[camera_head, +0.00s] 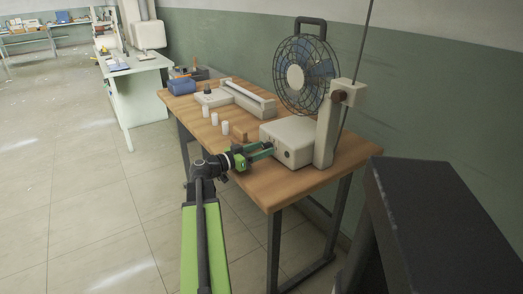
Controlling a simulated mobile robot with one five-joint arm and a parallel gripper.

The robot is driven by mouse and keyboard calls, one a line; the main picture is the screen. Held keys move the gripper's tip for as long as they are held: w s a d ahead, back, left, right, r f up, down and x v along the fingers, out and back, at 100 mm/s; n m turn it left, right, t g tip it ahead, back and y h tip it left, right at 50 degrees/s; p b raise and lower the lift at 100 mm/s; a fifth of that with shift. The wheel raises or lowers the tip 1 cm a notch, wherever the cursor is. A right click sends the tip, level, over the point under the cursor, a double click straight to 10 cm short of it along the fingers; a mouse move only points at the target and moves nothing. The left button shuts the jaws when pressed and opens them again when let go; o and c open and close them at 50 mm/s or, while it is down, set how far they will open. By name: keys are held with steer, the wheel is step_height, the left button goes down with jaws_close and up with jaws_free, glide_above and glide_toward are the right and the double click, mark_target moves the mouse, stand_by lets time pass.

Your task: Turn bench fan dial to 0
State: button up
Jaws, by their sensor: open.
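The bench fan (303,78) stands at the right part of the wooden bench, with a round wire cage, a top handle and a cream upright. Its cream base box (294,138) sits on the bench top. A small dark round spot (287,154) shows on the box's front; I cannot tell if it is the dial, and no markings are readable. My green and black gripper (267,150) is open, with its fingertips close to the left side of the box. I cannot tell whether they touch it, and the fingers may hide part of that side.
The wooden bench (291,187) also carries several white cylinders (225,128), a small brown block (241,136), a cream device (246,98) and a blue box (182,86). A dark block (445,215) stands at the right front. The tiled floor at left is clear.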

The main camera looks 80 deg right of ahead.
jaws_close()
steer(key=shift+n, duration=2.3)
jaws_free()
steer(key=v, duration=1.7)
